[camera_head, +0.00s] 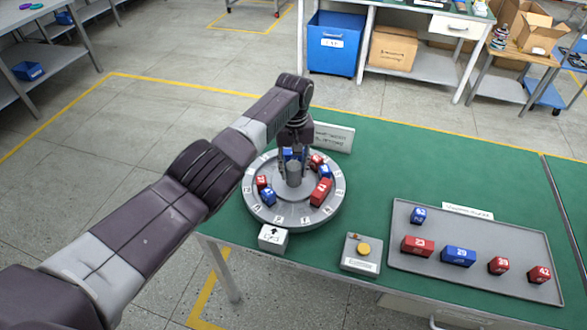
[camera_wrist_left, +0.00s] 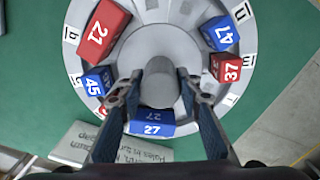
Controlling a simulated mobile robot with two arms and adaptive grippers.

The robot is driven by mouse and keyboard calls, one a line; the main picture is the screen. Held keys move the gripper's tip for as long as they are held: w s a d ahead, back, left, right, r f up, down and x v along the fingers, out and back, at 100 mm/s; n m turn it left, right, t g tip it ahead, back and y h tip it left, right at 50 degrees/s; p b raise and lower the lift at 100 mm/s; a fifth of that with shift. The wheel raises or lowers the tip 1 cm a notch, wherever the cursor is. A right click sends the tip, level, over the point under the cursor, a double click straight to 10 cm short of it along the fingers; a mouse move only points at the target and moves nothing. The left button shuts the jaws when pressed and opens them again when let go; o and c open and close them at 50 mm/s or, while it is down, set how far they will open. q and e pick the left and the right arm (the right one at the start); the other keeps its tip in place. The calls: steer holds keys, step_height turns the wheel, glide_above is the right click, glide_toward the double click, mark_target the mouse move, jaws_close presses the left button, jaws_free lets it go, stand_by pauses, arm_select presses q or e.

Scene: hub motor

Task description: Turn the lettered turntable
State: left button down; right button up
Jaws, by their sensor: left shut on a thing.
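The round grey turntable (camera_head: 290,209) stands at the left end of the green table, with letter labels around its rim. It also shows in the wrist view (camera_wrist_left: 150,42). Several red and blue numbered blocks sit on it, among them red 21 (camera_wrist_left: 100,30), blue 47 (camera_wrist_left: 218,35), red 37 (camera_wrist_left: 228,68), blue 45 (camera_wrist_left: 97,82) and blue 27 (camera_wrist_left: 152,124). My left gripper (camera_head: 293,160) reaches down over the centre, shut on the grey central knob (camera_head: 294,175), one finger on each side. A white arrow marker (camera_head: 273,237) stands at the front rim. My right gripper is not in view.
A box with a yellow button (camera_head: 362,250) stands right of the turntable. A grey tray (camera_head: 400,272) with several numbered blocks lies farther right. A sign (camera_head: 335,138) stands behind the turntable.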

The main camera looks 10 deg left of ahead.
arm_select(q)
steer(key=c, duration=1.4)
jaws_free()
steer(key=shift+r, duration=0.2)
step_height(320, 180, up, 12)
steer(key=shift+f, duration=0.1)
steer(key=shift+f, duration=0.1)
